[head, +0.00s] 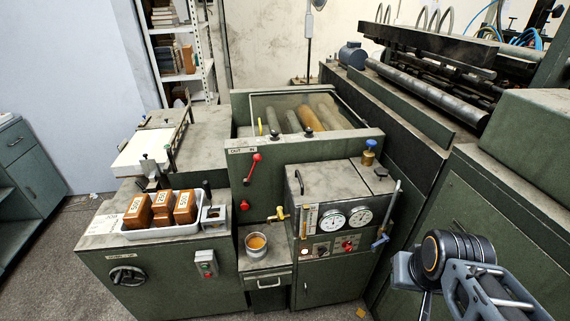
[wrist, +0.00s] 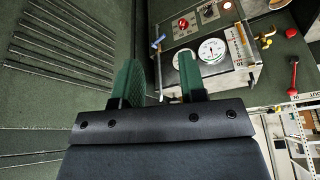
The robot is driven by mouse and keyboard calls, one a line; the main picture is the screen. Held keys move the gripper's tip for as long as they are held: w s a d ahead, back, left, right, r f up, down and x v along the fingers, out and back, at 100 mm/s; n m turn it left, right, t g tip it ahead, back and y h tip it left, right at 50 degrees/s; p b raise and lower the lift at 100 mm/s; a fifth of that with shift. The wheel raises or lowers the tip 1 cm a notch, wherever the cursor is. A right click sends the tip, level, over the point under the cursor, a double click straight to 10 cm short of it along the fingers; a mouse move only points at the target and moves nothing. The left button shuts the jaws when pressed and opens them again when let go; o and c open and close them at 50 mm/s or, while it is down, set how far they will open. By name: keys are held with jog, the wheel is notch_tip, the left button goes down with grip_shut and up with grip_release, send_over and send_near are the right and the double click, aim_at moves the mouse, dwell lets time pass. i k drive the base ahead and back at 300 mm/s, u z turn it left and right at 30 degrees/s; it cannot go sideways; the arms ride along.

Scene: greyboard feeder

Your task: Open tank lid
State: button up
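The tank is a green box with a worn grey top lid (head: 328,178), seen in the head view right of centre. The lid lies flat and closed, with a small dark handle at its left front. Two round gauges (head: 345,217) sit on the tank's front; they also show in the wrist view (wrist: 211,51), where the lid's top is not visible. My gripper (wrist: 159,78) has its two green fingers apart with nothing between them. It is in front of and to the right of the tank, clear of it. In the head view my arm is at lower right.
A blue-handled lever (head: 381,241) stands at the tank's right front edge, and a blue-topped valve (head: 369,153) rises behind the lid. A cup (head: 256,246) sits on a ledge to the left. A green machine cabinet (head: 460,195) bounds the right side.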

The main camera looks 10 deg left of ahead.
aim_at(322, 182)
jog(key=u, duration=0.8)
jog(key=i, duration=0.9)
jog(key=u, duration=0.8)
